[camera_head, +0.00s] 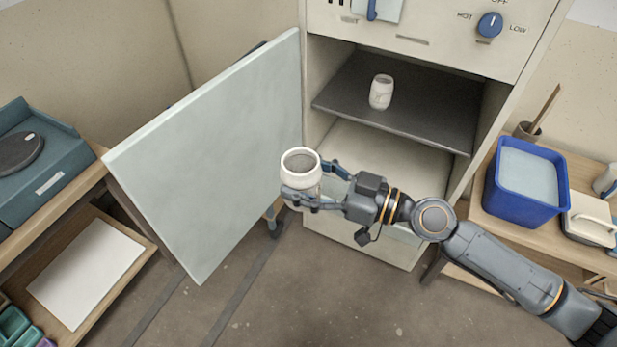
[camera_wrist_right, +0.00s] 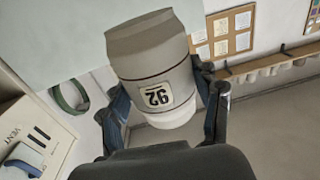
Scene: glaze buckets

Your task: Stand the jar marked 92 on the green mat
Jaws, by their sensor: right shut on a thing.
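The jar marked 92 (camera_head: 300,164) is white with an open top. My right gripper (camera_head: 318,190) is shut on it and holds it in the air in front of the open cabinet, by the door. In the right wrist view the jar (camera_wrist_right: 155,68) shows its label 92 upside down, between the two fingers of my right gripper (camera_wrist_right: 165,108). In the head view the jar stands about upright. I see no green mat in either view. My left gripper is not in view.
The cabinet door (camera_head: 215,160) stands open to the left. Another white jar (camera_head: 381,92) stands on the dark cabinet shelf (camera_head: 425,105). A blue bucket (camera_head: 525,183) is on the right table. A teal device (camera_head: 45,165) and a white sheet (camera_head: 87,272) are at left.

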